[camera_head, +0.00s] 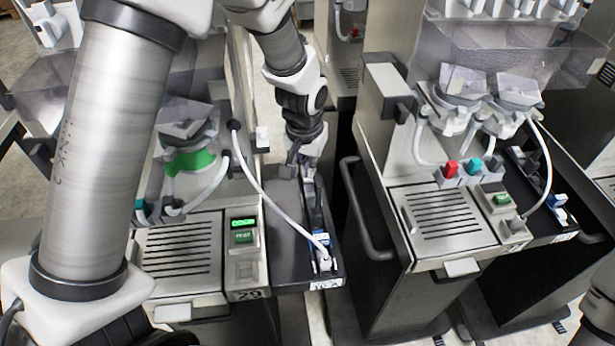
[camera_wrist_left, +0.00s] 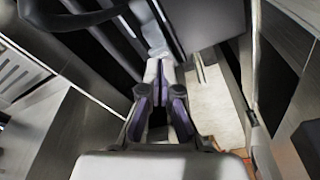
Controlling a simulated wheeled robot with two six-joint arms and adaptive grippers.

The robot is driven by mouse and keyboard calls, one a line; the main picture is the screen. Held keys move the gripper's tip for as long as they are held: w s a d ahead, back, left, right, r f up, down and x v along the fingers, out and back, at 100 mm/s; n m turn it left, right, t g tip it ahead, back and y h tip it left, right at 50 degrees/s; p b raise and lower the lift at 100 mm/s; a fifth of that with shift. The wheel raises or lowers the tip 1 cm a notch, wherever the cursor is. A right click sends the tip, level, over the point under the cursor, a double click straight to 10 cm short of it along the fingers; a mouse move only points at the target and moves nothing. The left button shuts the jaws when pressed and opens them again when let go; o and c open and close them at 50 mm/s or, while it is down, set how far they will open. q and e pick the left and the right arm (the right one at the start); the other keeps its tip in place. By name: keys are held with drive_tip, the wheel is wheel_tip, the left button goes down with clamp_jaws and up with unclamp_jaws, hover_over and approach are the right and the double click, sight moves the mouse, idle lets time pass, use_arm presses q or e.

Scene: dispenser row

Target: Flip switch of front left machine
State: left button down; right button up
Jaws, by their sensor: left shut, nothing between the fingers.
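The front left machine (camera_head: 180,245) stands left of centre in the head view, with a slatted drip tray and a lit green display (camera_head: 243,230) on its control panel. I cannot make out for sure which part is its switch. My left gripper (camera_head: 308,180) points down over the black side tray (camera_head: 292,262) at the machine's right side. In the left wrist view, my left gripper's fingers (camera_wrist_left: 160,72) come together at the tips with nothing held. Whether the tips touch anything is unclear. My right gripper is not visible.
A white hose (camera_head: 275,205) arches to a blue and white nozzle piece (camera_head: 323,252) at the tray's front end. A second machine (camera_head: 440,225) with red, teal and grey knobs stands to the right, its curved side rail (camera_head: 362,215) facing the gap.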

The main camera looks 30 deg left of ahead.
sight(308, 181)
use_arm(q)
drive_tip(key=shift+f+b, duration=0.6)
drive_tip(key=shift+f, duration=0.5)
idle(0.6)
drive_tip(key=shift+r, duration=0.1)
wheel_tip(308, 181, up, 7)
drive_tip(key=p, duration=0.7)
